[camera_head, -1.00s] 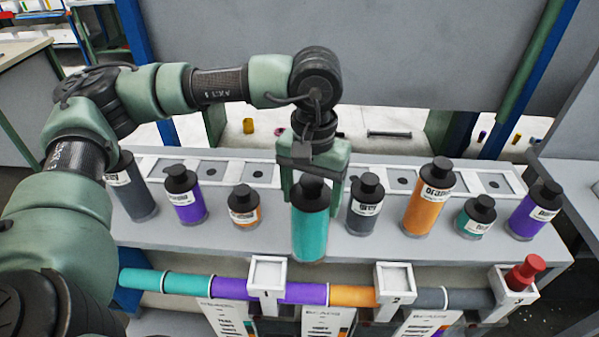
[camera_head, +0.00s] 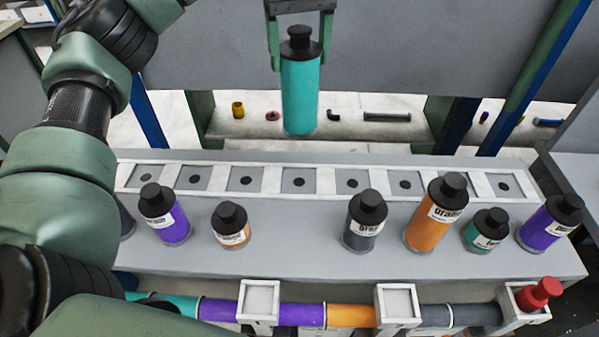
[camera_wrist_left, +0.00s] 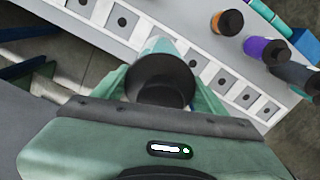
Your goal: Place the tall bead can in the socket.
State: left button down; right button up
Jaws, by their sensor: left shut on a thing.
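My left gripper (camera_head: 300,40) is shut on a tall teal can (camera_head: 300,95) with a black cap. It holds the can upright and raised, beyond and above the white socket rack (camera_head: 317,181). The rack is a row of several square sockets with dark round centres, and the ones in view are empty. In the left wrist view the can's black cap (camera_wrist_left: 160,82) sits between the fingers, and part of the rack (camera_wrist_left: 123,22) shows beyond it. My right gripper is not in view.
In front of the rack stand a purple can (camera_head: 170,222), small orange can (camera_head: 231,230), grey can (camera_head: 363,225), tall orange can (camera_head: 430,220), small teal can (camera_head: 484,235) and another purple can (camera_head: 545,225). A coloured pipe (camera_head: 225,311) with white square brackets runs along the front.

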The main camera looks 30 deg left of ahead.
aim_at(299, 114)
pick_arm(q)
jog(key=shift+w+a+r, duration=0.15)
jog(key=shift+w+r, duration=0.1)
jog(key=shift+r, duration=0.1)
jog(key=shift+w+a+f, duration=0.1)
jog(key=shift+a+f, duration=0.05)
notch_tip(299, 114, down, 5)
jog(key=shift+f, duration=0.2)
notch_tip(299, 114, down, 10)
jog(key=shift+r+p, duration=0.25)
jog(key=shift+p, duration=0.85)
notch_tip(299, 114, down, 4)
jog(key=shift+f+p, duration=0.1)
jog(key=shift+p, duration=0.6)
jog(key=shift+f, duration=0.15)
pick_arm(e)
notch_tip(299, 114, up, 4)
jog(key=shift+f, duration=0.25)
